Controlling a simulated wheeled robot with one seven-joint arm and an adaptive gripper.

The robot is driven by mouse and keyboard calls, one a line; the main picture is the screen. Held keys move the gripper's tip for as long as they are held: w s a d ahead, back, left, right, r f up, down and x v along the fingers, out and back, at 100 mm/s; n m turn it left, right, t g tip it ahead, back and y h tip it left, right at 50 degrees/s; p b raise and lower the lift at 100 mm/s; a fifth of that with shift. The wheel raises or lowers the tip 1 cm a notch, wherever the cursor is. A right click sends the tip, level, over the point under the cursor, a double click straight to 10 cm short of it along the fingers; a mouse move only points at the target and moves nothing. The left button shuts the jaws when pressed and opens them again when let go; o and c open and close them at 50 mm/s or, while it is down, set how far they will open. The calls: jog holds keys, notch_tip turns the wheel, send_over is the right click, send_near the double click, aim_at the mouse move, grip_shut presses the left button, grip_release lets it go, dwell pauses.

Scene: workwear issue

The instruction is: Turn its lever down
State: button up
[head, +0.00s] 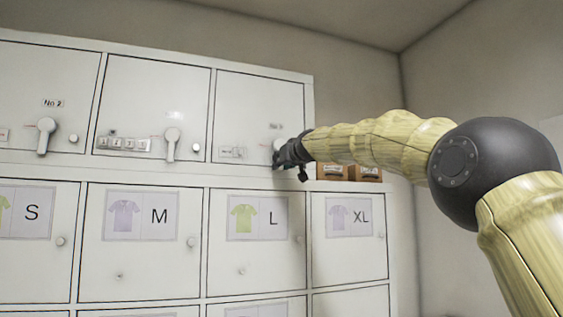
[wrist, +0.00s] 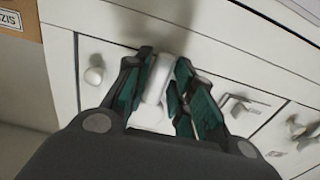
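The white lever sits on the upper right locker door (head: 258,100). In the head view my gripper (head: 290,153) covers most of it, and only a pale round part (head: 277,145) shows. In the wrist view the lever (wrist: 158,80) stands between my green-lined fingers (wrist: 165,68). The fingers lie close along both its sides and appear shut on it. The lever's exact angle is hard to tell.
Two more upper doors have levers hanging down, one on the left (head: 46,136) and one in the middle (head: 171,144). Labelled brown boxes (head: 364,173) stand just right of my gripper. Lower doors carry shirt-size signs and small knobs (head: 299,239).

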jog(key=shift+o, duration=0.6)
jog(key=shift+w, duration=0.1)
jog(key=shift+s+r, duration=0.1)
jog(key=shift+s, duration=0.1)
jog(key=v, duration=1.1)
jog(key=shift+s+d, duration=0.25)
jog(key=shift+s, duration=0.05)
